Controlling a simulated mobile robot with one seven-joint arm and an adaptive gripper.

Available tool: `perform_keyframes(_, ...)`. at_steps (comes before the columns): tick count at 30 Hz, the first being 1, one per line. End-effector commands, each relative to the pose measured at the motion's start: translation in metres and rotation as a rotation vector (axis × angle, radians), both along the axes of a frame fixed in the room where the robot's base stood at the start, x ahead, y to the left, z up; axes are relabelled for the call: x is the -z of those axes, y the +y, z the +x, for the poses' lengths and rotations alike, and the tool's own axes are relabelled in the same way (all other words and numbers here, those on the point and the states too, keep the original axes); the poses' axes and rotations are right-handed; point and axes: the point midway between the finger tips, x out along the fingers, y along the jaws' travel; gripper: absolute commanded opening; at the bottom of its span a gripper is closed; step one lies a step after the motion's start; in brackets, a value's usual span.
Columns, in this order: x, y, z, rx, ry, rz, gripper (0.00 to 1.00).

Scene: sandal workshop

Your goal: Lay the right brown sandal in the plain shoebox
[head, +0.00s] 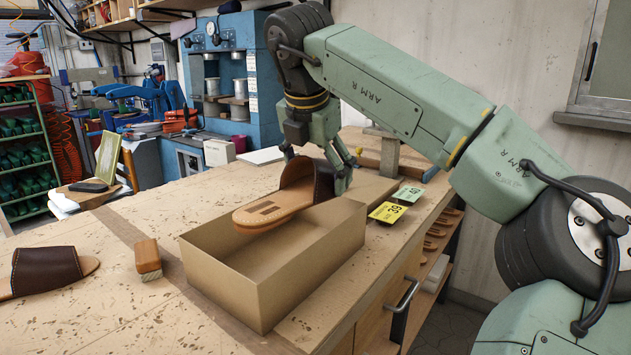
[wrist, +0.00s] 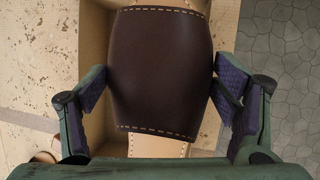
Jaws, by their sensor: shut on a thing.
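A brown sandal (head: 275,206) with a tan sole and dark brown strap hangs over the open plain shoebox (head: 222,265). My gripper (head: 318,176) is shut on the sandal at its strap, with the sole's bare end pointing left and toward the front. In the wrist view, the dark strap (wrist: 162,70) lies between my two finger pads, and the box wall (wrist: 93,60) shows below. The sandal is above the rim on the box's far side; the box floor I can see is empty. Another brown sandal (head: 45,271) lies on the bench at the left edge, partly cut off.
A brush-like brown block (head: 148,257) stands on the workbench (head: 130,320) left of the box. A yellow card (head: 388,212) and a green card (head: 408,195) lie right of the box, near the bench edge. A black object (head: 89,186) lies at the back left.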

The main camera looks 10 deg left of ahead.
Motion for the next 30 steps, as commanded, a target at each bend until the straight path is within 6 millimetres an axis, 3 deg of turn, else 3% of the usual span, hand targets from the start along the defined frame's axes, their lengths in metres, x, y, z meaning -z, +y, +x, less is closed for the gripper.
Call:
perform_keyframes(9, 0.034, 0.000, 0.001, -0.001, 0.002, 0.000, 0.34)
perform_keyframes(30, 0.048, 0.001, 0.001, 0.000, -0.001, 0.001, 0.34)
